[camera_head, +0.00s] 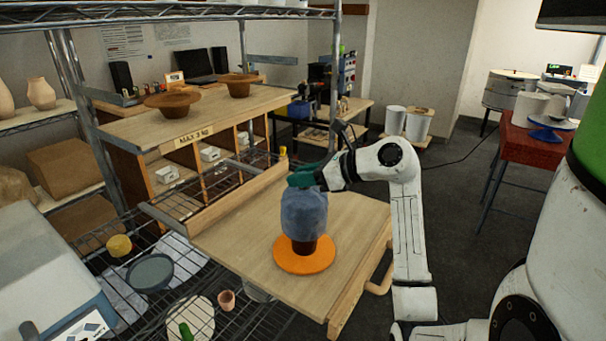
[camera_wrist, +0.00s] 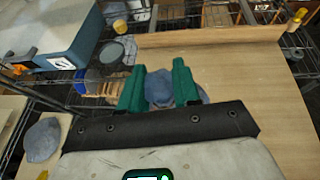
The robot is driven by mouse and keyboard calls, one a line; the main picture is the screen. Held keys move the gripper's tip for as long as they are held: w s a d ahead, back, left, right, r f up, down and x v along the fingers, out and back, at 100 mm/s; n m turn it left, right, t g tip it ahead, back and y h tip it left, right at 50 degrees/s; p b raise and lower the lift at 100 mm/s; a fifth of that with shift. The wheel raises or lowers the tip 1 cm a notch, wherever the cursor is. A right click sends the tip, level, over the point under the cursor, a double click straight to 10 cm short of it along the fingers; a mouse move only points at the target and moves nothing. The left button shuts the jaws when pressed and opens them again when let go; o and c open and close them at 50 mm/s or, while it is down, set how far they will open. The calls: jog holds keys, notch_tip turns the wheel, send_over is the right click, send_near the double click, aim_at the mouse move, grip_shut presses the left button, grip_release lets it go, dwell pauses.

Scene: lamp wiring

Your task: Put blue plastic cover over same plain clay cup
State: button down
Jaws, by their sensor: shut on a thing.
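The blue plastic cover (camera_head: 303,212) hangs over the upper part of a brown clay cup (camera_head: 304,246) in the head view. The cup's lower part shows below the cover, and the cup stands upright on an orange round board (camera_head: 304,259) on the wooden table. My gripper (camera_head: 304,178), with green fingers, is at the top of the cover and shut on it. In the wrist view the blue cover (camera_wrist: 160,90) shows between the two green fingers. The cup's rim and upper wall are hidden under the cover.
The wooden table top (camera_head: 240,240) is mostly bare around the orange board. A wire rack with a grey disc (camera_head: 150,272) and a small clay cup (camera_head: 226,299) lies to the left. A wooden shelf with two brown bowls (camera_head: 172,104) stands behind.

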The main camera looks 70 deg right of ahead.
jog(key=shift+f+b, duration=2.25)
jog(key=shift+f, duration=1)
jog(key=shift+f+b, duration=0.3)
jog(key=shift+f, duration=0.1)
jog(key=c, duration=0.7)
grip_release()
jog(key=shift+c, duration=0.2)
jog(key=v, duration=1)
jog(key=shift+s+r+b, duration=0.15)
jog(key=shift+s+b, duration=0.2)
jog(key=shift+b, duration=0.05)
jog(key=shift+s+a, duration=0.1)
jog(key=shift+a, duration=0.05)
